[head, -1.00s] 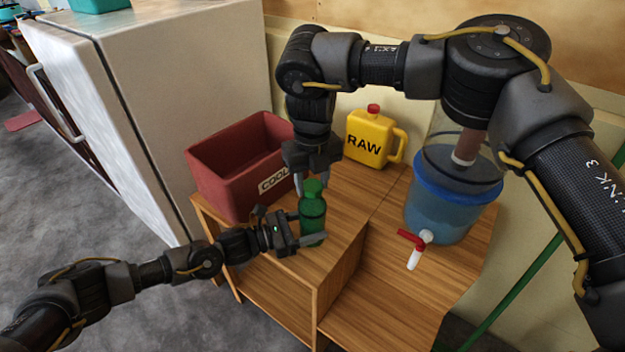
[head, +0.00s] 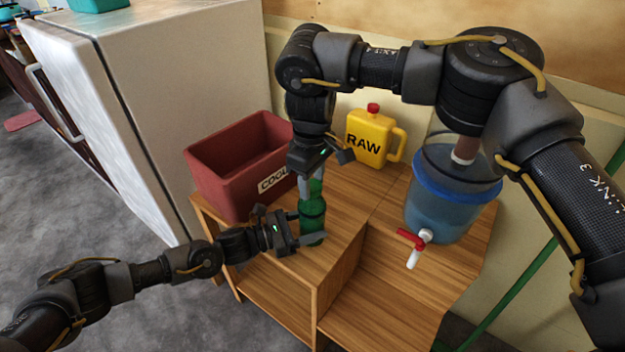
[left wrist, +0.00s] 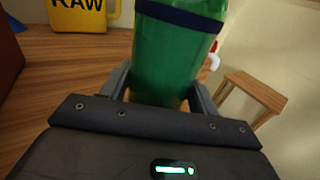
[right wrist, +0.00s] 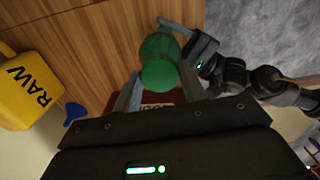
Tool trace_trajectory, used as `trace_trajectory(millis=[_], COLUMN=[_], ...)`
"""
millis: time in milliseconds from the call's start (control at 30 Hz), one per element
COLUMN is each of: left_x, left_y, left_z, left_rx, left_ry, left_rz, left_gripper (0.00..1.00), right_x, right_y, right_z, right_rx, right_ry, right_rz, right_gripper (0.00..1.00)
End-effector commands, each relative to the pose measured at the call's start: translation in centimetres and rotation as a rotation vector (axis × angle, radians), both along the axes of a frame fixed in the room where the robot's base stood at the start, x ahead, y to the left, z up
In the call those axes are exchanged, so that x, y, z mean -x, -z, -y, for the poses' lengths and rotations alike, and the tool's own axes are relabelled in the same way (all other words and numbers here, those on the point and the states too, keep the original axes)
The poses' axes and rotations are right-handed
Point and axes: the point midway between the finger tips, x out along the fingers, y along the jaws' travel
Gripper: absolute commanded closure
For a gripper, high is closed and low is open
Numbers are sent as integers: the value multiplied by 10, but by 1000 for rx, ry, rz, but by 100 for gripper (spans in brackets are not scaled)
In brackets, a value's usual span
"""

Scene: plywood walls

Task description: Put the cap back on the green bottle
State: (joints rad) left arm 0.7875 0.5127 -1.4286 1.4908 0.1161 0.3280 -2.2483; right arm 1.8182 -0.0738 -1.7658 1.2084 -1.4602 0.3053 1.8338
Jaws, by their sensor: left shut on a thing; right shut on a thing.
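The green bottle (head: 312,222) stands upright on the wooden shelf unit. My left gripper (head: 311,238) is shut around its lower body from the left; the left wrist view shows the green body (left wrist: 170,60) with a dark band between the fingers. My right gripper (head: 313,186) comes down from above and is shut on the green cap (right wrist: 160,65) at the top of the bottle. The right wrist view shows the rounded green top between its fingers. The cap is mostly hidden in the head view, and I cannot tell whether it is seated or only resting on the neck.
A red cooler crate (head: 228,185) stands left of the bottle on the wooden shelf unit (head: 345,228). A yellow RAW jug (head: 366,140) stands behind. A blue bucket (head: 440,210) with a red-handled tap (head: 411,240) is at right. A white fridge (head: 170,100) stands at left.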

Motion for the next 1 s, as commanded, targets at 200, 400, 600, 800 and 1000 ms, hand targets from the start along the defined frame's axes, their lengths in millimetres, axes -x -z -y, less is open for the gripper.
trace_trajectory(millis=[200, 400, 600, 800, 1000], left_x=[-1, -1, -1, 0, -1], left_y=[1, 1, 1, 1, 1], left_z=[-1, -1, -1, -1, -1], left_rx=[-2, -2, -2, -2, -2], left_ry=[-3, -3, -2, -2, -2], left_rz=[-2, -1, -1, -1, -1], left_gripper=[100, 100, 100, 100, 100], right_x=[1, 1, 0, 0, -1], right_y=[0, 0, 0, -6, -39], right_z=[-1, -1, 0, 0, 0], right_rx=[0, 0, -1, 0, 0], right_ry=[150, 148, 147, 147, 147], right_rz=[-2, -2, -1, 1, 5], right_gripper=[86, 38, 33, 33, 33])
